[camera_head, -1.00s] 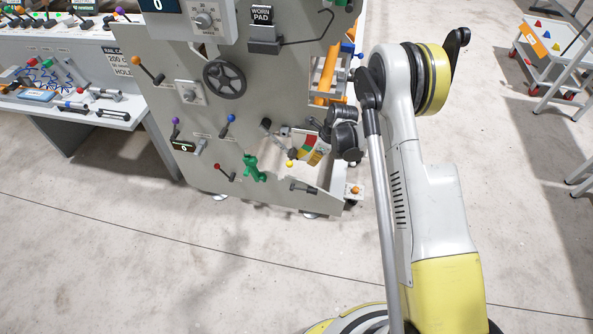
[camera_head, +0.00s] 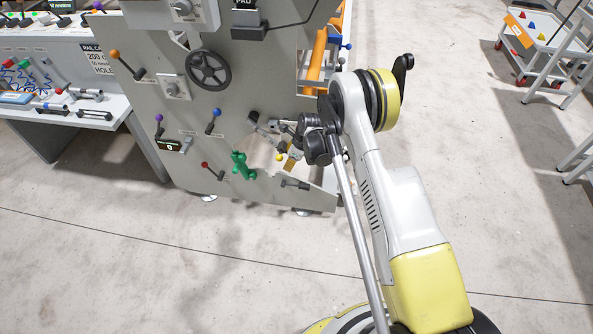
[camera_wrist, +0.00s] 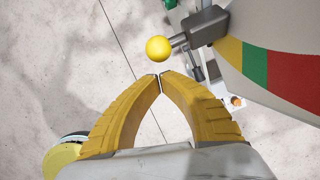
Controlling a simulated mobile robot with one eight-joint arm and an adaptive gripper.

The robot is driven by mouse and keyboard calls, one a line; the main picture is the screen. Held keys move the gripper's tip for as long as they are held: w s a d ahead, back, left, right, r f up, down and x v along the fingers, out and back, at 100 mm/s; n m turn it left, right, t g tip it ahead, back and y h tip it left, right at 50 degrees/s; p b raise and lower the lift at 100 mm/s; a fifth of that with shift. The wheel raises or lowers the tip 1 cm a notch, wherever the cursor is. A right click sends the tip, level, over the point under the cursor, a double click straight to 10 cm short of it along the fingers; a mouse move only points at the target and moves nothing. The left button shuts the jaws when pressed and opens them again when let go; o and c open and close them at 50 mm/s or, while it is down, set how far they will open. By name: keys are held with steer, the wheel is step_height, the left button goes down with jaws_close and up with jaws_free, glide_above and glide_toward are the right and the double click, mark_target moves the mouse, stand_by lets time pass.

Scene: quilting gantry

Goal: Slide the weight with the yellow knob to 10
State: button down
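The yellow knob (camera_wrist: 159,49) is a small ball on the end of a short rod from a dark grey block, likely the weight (camera_wrist: 207,26), in the wrist view. The knob also shows low on the gantry panel in the head view (camera_head: 279,157). Beside the block is a curved scale (camera_wrist: 263,68) with yellow, green and red bands. No number 10 is readable. My gripper (camera_wrist: 160,76) has its yellow fingertips together, with nothing between them. In the wrist picture the tips lie just below the knob, apart from it. In the head view my wrist partly hides this area.
A black handwheel (camera_head: 209,70) is above. A white cart (camera_head: 540,48) stands far right. The front floor is clear.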

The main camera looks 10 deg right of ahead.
steer(key=shift+w+a+r, duration=0.25)
steer(key=shift+a+r, duration=0.1)
steer(key=shift+r, duration=0.05)
steer(key=w+a+r+p, duration=0.1)
steer(key=a+r+p, duration=0.1)
steer(key=a+r, duration=0.3)
steer(key=shift+w+r, duration=0.35)
steer(key=shift+r, duration=0.2)
steer(key=shift+d+f, duration=0.1)
steer(key=shift+d, duration=0.05)
